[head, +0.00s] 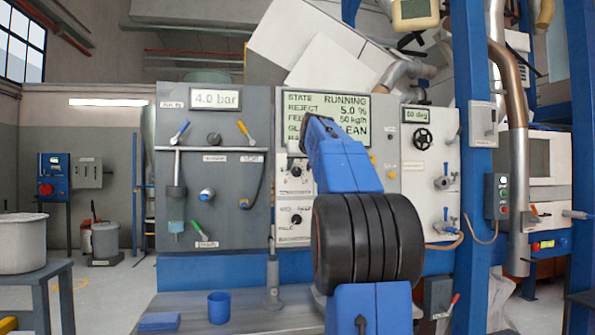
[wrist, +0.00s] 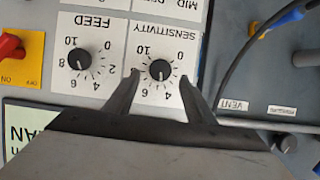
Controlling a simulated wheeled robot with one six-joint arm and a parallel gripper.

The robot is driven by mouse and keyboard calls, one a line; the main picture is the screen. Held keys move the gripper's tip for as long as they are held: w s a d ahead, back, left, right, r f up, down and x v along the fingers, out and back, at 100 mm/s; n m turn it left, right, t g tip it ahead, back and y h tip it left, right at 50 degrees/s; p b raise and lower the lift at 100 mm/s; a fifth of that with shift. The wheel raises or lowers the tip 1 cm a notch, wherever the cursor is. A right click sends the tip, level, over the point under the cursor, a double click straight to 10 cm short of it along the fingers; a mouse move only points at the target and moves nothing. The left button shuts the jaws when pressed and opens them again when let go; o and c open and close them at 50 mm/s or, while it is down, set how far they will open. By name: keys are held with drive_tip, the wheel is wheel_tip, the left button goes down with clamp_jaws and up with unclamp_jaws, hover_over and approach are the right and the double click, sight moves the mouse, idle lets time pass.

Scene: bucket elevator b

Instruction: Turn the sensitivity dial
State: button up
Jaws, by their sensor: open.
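The sensitivity dial (wrist: 160,70) is a round black knob on a white scale plate, seen upside down in the wrist view. Its light mark seems to point down the picture, between 4 and 6. My gripper (wrist: 160,80) is open, with one finger on each side of the dial. Whether the fingers touch it cannot be told. In the head view, a small black knob (head: 296,171) on the white panel, left of my arm, appears to be this dial.
The feed dial (wrist: 78,64) sits close beside, left in the wrist view, with a red switch (wrist: 11,47) beyond. A dark hose (wrist: 243,65) runs on the right. Another knob (head: 296,219) is lower on the panel. A display (head: 326,105) is above, partly hidden.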

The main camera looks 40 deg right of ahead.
sight(298, 170)
drive_tip(key=shift+x, duration=2.05)
drive_tip(key=c, duration=1)
drive_tip(key=m, duration=0.1)
drive_tip(key=m+t+y, duration=0.1)
drive_tip(key=shift+s+d+m+y, duration=0.2)
drive_tip(key=shift+m+y, duration=0.1)
drive_tip(key=shift+m, duration=0.1)
drive_tip(key=shift+f+m+t+y, duration=0.1)
drive_tip(key=shift+m+t+y, duration=0.4)
drive_tip(key=shift+m, duration=0.5)
